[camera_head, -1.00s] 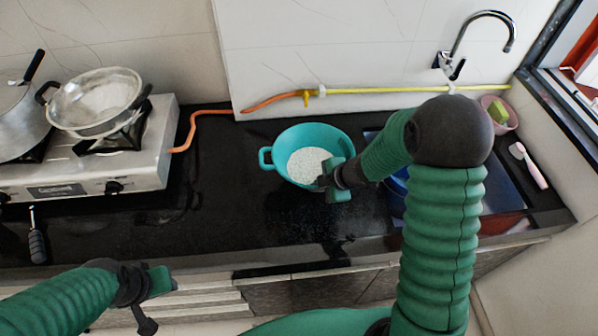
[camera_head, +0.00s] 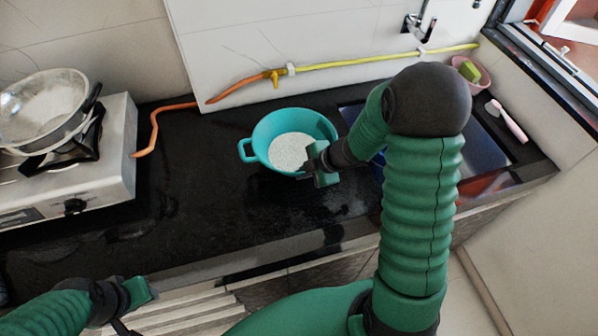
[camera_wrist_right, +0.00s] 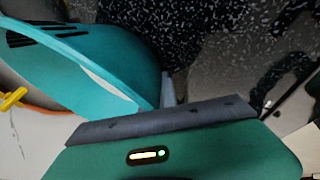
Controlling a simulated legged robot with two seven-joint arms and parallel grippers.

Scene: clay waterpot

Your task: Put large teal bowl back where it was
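The large teal bowl (camera_head: 266,130) sits on the dark counter, upright, with a loop handle on its left side and pale grainy or frothy contents (camera_head: 291,152). My right gripper (camera_head: 318,165) is at the bowl's right front rim, its green fingers apart; part of the rim is hidden behind it. In the right wrist view the bowl (camera_wrist_right: 125,60) fills the upper left, close beside one green finger (camera_wrist_right: 185,135); contact is unclear. My left gripper (camera_head: 132,305) is low at the left, before the counter's edge, empty, its fingers seemingly apart.
A stove (camera_head: 110,165) with a metal strainer pan (camera_head: 42,105) stands at the left. An orange and yellow hose (camera_head: 350,63) runs along the wall. A sink (camera_head: 480,150) lies right, partly behind my right arm. The counter left of the bowl is clear.

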